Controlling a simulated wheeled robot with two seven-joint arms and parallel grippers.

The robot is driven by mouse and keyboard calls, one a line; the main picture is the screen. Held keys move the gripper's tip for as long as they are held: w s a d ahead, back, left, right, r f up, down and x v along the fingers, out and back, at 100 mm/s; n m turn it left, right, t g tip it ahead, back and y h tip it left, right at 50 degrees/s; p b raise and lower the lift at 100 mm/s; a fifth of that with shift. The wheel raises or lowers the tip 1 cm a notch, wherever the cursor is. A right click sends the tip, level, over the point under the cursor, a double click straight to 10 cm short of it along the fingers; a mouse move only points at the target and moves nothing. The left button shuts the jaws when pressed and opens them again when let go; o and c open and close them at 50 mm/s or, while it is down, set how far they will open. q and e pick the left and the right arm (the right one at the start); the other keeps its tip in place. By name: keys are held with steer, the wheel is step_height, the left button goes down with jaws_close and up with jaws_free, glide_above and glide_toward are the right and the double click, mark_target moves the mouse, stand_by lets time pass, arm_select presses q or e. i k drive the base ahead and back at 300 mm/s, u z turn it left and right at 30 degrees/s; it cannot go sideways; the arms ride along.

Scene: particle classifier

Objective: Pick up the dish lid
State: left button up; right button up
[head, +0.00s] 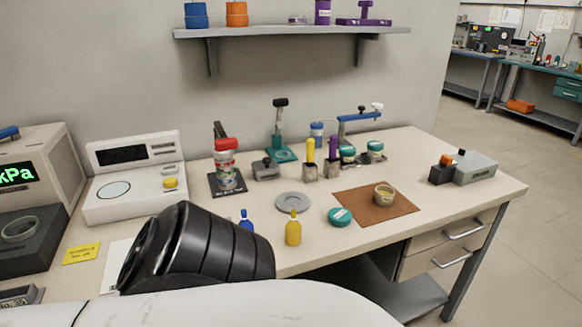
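A round teal lid (339,216) with a pale label lies on the bench, just left of a brown mat (352,205). A small open dish (384,193) with yellowish contents stands on the mat. A flat grey disc (293,202) lies on the bench left of the teal lid, apart from it. I cannot tell for sure which of the two is the dish lid; the teal one is nearer the dish. Neither of my grippers shows. Black and white links of my arm cover the lower left and bottom of the head view.
A yellow bottle (293,230) stands at the front edge, with a blue bottle (246,222) beside my arm. Teal-lidded jars (375,150) and upright tools stand behind the mat. A grey box (474,167) is at right, a white scale (133,177) at left.

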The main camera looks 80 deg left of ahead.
mark_target(340, 217)
steer(key=k, duration=0.55)
steer(key=u, duration=0.75)
